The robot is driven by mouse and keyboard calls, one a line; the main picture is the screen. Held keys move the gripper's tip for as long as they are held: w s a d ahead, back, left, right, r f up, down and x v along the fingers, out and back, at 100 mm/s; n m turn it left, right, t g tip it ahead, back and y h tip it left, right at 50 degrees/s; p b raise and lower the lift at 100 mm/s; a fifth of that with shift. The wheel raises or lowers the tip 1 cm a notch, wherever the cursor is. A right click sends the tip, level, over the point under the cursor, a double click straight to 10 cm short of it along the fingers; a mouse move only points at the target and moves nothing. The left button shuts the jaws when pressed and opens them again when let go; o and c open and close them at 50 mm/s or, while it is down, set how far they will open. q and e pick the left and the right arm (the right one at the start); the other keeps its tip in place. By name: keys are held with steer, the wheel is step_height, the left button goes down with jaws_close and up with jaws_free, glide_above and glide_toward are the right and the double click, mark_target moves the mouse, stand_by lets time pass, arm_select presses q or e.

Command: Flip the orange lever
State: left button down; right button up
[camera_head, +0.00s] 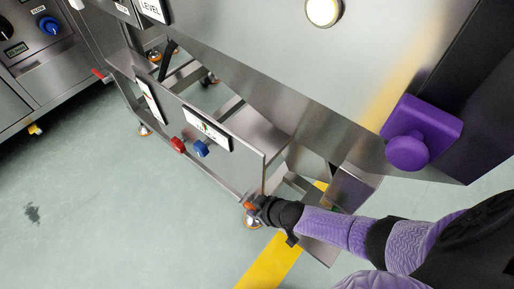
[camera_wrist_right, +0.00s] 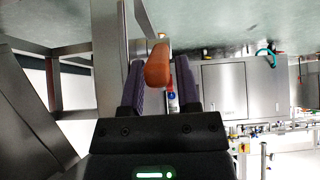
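The orange lever (camera_head: 249,206) shows as a small orange tip at the lower end of the metal frame in the head view. In the right wrist view the orange lever (camera_wrist_right: 158,66) is a rounded handle lying between the two dark fingers. My right gripper (camera_head: 259,207) is right at the lever, its arm coming in from the lower right. In the wrist view its fingers stand apart on both sides of the lever, with a gap visible, so it looks open. Whether a finger touches the lever cannot be told. My left gripper is not in view.
A red knob (camera_head: 177,145) and a blue knob (camera_head: 201,149) sit on the frame's front panel. A purple knob (camera_head: 408,152) is on the machine at the right. Another cabinet (camera_head: 45,75) stands at the upper left. The floor (camera_head: 90,210) at lower left is clear.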

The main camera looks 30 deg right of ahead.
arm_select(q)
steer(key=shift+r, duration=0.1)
arm_select(e)
steer(key=shift+r, duration=0.1)
arm_select(q)
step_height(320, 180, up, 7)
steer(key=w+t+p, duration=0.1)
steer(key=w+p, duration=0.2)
steer(key=p, duration=0.5)
arm_select(e)
steer(key=v, duration=1)
